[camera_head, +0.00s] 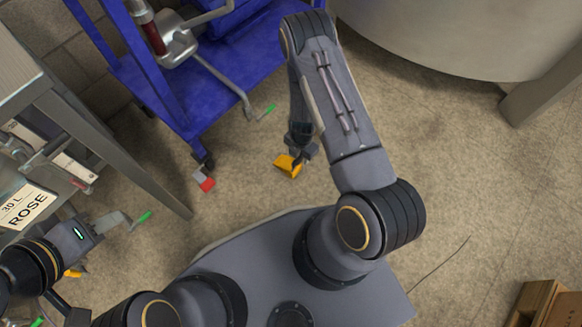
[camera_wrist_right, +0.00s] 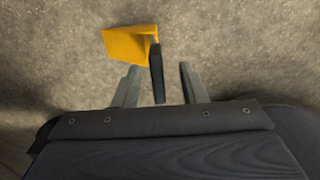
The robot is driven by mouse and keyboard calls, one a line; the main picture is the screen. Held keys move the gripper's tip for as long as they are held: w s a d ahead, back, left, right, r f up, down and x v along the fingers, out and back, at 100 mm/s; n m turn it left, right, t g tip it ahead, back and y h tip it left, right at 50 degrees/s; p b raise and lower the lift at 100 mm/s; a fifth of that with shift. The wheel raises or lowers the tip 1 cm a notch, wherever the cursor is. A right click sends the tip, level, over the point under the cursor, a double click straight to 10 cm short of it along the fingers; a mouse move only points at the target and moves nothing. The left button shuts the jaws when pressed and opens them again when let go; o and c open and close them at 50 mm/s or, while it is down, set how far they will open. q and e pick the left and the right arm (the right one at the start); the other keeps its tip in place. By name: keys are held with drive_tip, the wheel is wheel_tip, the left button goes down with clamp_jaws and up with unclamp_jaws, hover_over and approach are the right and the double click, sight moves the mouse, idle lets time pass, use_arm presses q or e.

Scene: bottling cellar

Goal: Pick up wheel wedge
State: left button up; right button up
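A blue wheeled cart (camera_head: 165,95) with a crank stands at the upper left. A small red and grey block (camera_head: 206,181) lies by its wheel. A metal table (camera_head: 110,150) is at the left, a large round vat (camera_head: 465,35) at the upper right, a wooden crate (camera_head: 545,300) at the lower right.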

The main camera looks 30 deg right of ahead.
drive_tip(key=f, duration=0.1)
drive_tip(key=f+b, duration=0.1)
drive_tip(key=f, duration=0.1)
drive_tip(key=f+b, duration=0.1)
drive_tip(key=f, duration=0.1)
drive_tip(key=shift+a, duration=0.4)
clamp_jaws()
